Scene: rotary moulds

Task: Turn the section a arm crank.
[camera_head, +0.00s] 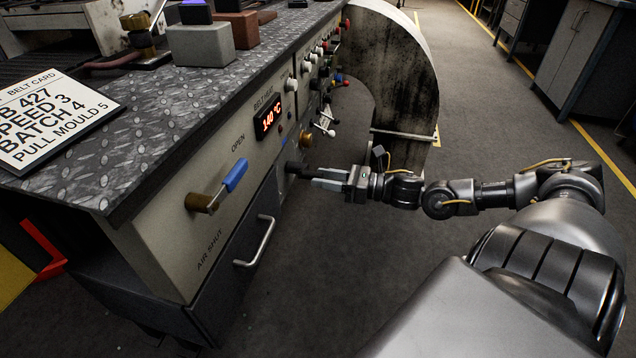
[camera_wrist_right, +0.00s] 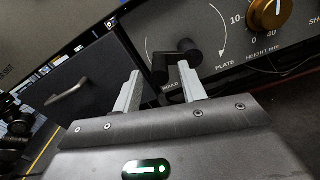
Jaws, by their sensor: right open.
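My left gripper is out of view.
A blue-handled lever (camera_head: 232,178) marked OPEN and AIR SHUT and a drawer handle (camera_head: 257,241) jut from the front. A dial (camera_wrist_right: 270,12) marked HEIGHT mm sits beside the crank. A curved dark guard (camera_head: 385,55) stands behind.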

